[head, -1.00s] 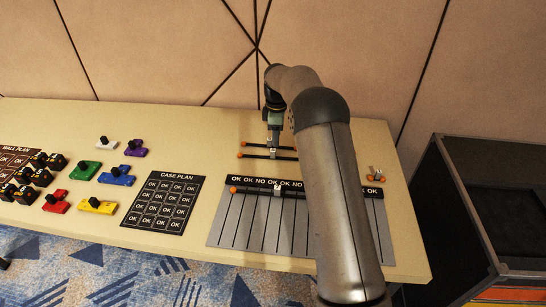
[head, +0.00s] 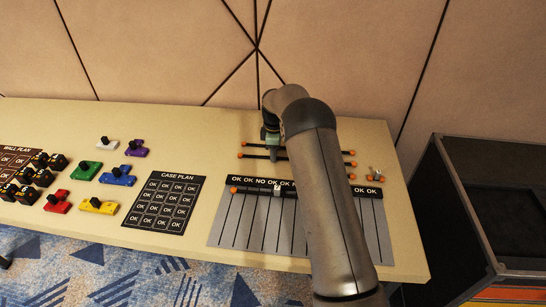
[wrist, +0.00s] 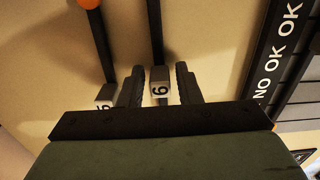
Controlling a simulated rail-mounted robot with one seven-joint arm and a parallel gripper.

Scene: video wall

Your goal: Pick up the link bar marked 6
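In the wrist view, the near bar (wrist: 155,30) carries a pale block (wrist: 160,89) whose label reads as a 6 or an upturned 9. My gripper (wrist: 160,82) is open, with one finger on each side of this block and visible gaps. The far bar (wrist: 101,45) has a block whose mark is partly hidden by the gripper. In the head view my gripper (head: 273,153) is low over the bars; its fingertips are unclear.
The slotted board (head: 240,225) with an OK/NO header is in front. A link bar (head: 255,190) with a white marker lies on it. An orange-ended piece (head: 375,174) sits at the right. The case plan (head: 163,203) and coloured pieces are left.

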